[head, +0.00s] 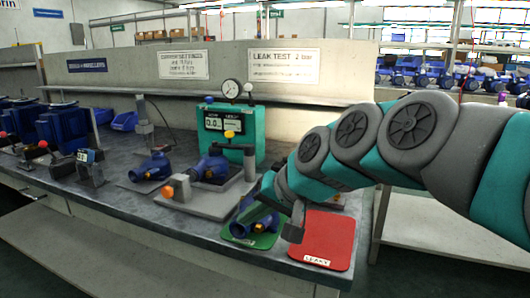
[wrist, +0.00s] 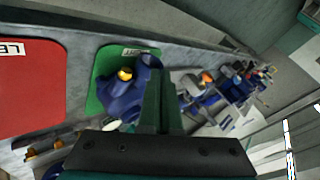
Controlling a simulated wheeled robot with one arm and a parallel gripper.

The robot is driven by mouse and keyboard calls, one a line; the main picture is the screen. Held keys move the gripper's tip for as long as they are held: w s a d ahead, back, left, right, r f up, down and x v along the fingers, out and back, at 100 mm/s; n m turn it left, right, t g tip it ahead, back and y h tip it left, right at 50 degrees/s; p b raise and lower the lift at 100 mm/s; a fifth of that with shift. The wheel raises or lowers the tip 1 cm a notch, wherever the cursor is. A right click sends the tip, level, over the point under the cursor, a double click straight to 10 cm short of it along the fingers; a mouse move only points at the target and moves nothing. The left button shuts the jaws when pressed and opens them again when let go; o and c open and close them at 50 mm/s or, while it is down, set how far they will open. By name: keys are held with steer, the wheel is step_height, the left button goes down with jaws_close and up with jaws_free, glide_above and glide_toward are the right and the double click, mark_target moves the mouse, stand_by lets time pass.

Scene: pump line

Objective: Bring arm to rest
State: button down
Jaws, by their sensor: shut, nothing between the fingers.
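My arm reaches in from the right in the head view and stays extended over the bench. My gripper (head: 246,220) is shut and empty, low over the green mat (head: 262,241). Its fingers show in the wrist view (wrist: 160,88). A blue pump (head: 235,229) sits on the green mat, partly hidden behind my fingers. In the wrist view the blue pump (wrist: 122,92) with a yellow-orange cap lies right beside the fingers. I cannot tell whether they touch.
A bare red mat (head: 330,240) labelled "LEAKY" lies to the right. The teal leak tester (head: 214,122) stands behind, with a blue pump (head: 212,168) on its grey fixture. A shelf edge runs behind the bench.

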steer(key=s+d+f+g+h, duration=0.2)
steer(key=s+d+f, duration=0.4)
steer(key=s, duration=0.3)
steer(key=s+d+f+g+h, duration=0.2)
steer(key=s+d+f, duration=0.4)
steer(key=s+f, duration=0.2)
steer(key=s+d+f+g+h+b, duration=0.1)
steer(key=s+d+f+g+h, duration=0.2)
steer(key=s+d+f, duration=0.3)
steer(key=s+f, duration=0.2)
steer(key=s, duration=0.2)
steer(key=c, duration=1.6)
jaws_free()
steer(key=shift+w, duration=0.1)
